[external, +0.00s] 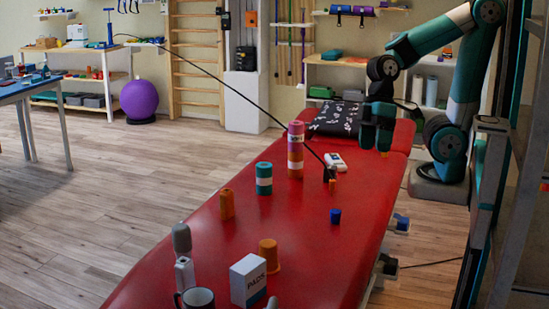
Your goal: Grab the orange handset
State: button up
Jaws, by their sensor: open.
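My gripper (376,143) hangs open and empty, pointing down, over the far right part of the red treatment table (300,235). An upright orange cylinder (227,204) stands further left and nearer the camera. An orange cup-like piece (269,254) stands nearer still.
The dark line (230,90) slants across the room above the floor to the table.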

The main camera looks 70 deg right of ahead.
jog(key=w+d+f+m+t+h+b, duration=0.1)
jog(key=w+f+m+b, duration=0.15)
jog(key=w, duration=0.75)
jog(key=w+d+f+m+t+h+b, duration=0.1)
jog(key=w+d+f+b, duration=0.15)
jog(key=w, duration=0.65)
jog(key=m+t+h+b, duration=0.2)
jog(key=m+h+b, duration=0.1)
jog(key=m+b, duration=0.3)
send_over(225, 197)
jog(key=s+d, duration=0.2)
jog(key=s, duration=0.3)
notch_tip(225, 197, down, 10)
jog(key=shift+n, duration=0.25)
jog(key=p+x, duration=0.1)
jog(key=x, duration=1)
jog(key=shift+w+a+f, duration=0.1)
jog(key=shift+a, duration=0.1)
jog(key=shift+t, duration=0.3)
jog(key=shift+x, duration=3.2)
jog(key=c, duration=1.1)
